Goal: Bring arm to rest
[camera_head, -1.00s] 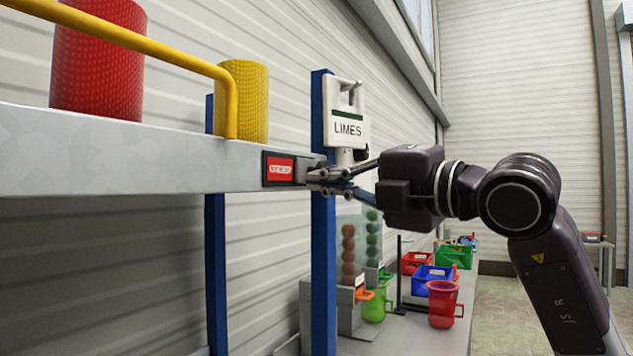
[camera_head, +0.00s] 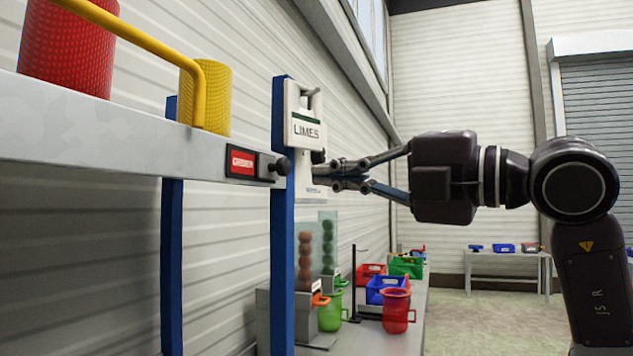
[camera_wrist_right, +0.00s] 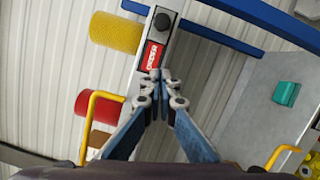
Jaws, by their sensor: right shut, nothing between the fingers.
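My right gripper (camera_head: 335,175) is shut and empty, pointing left in the head view. In that view its tips are close to the blue post and the white LIMES device (camera_head: 306,130); I cannot tell the exact gap. In the right wrist view the closed fingertips (camera_wrist_right: 161,86) show in front of the red label (camera_wrist_right: 152,56) and the black knob (camera_wrist_right: 162,21) at the shelf end. The knob (camera_head: 281,168) and red label (camera_head: 243,162) also show in the head view, left of the fingertips. My left gripper is not in view.
The shelf (camera_head: 90,135) holds a red net roll (camera_head: 68,45), a yellow net roll (camera_head: 206,97) and a yellow rail. Below stand a blue post (camera_head: 283,250), a red jug (camera_head: 397,312), a green jug (camera_head: 331,310) and colored bins.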

